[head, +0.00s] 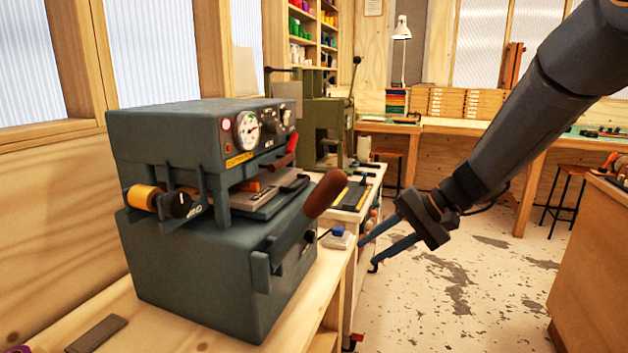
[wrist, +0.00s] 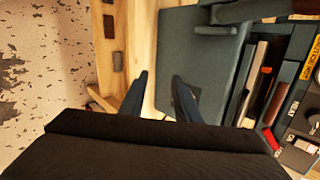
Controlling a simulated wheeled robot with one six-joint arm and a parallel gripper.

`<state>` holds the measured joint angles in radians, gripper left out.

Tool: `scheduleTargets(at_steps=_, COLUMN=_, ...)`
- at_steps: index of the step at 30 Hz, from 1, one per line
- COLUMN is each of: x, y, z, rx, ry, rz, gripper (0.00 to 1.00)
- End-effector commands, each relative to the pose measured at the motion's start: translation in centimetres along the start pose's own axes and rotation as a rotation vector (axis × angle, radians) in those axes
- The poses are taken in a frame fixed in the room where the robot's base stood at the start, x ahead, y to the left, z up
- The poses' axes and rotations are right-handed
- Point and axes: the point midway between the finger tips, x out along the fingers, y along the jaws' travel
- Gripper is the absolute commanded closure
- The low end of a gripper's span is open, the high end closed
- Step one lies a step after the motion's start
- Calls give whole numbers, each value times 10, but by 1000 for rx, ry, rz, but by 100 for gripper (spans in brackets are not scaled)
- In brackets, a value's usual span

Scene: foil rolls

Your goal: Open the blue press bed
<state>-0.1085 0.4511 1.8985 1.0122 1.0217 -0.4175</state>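The blue-grey press (head: 190,265) stands on the wooden bench, with a round gauge and knobs on its upper housing. Its bed (head: 262,200), with a light metal plate, lies in the gap under that housing. A brown grip (head: 323,193) on a lever slants up at the press's front right. My gripper (head: 367,254) is open and empty, right of the press and apart from the grip. In the wrist view my gripper (wrist: 158,82) shows both fingers spread, with the press body (wrist: 195,60) beyond them and the bed gap (wrist: 255,85) to the right.
A flat dark bar (head: 97,333) lies on the bench in front of the press. A small blue-and-white item (head: 338,238) sits right of it. A green machine (head: 325,125) stands behind. Open floor (head: 470,270) lies to the right, before a wooden cabinet (head: 592,270).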

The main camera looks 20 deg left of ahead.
Motion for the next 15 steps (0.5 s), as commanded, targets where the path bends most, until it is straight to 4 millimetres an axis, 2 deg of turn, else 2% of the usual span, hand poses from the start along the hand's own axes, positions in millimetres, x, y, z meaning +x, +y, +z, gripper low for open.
scheduleTargets(at_steps=1, x=8, y=-31, z=-22, rx=-13, ry=0, rz=-96, gripper=71)
scheduleTargets(at_steps=3, x=12, y=-72, z=-46, rx=-35, ry=8, rz=-227, gripper=71)
scheduleTargets(at_steps=6, x=12, y=-118, z=-73, rx=-70, ry=24, rz=-379, gripper=71)
scheduleTargets(at_steps=10, x=9, y=-154, z=-94, rx=-102, ry=44, rz=-506, gripper=71)
scheduleTargets(at_steps=15, x=11, y=-172, z=-102, rx=-118, ry=53, rz=-560, gripper=71)
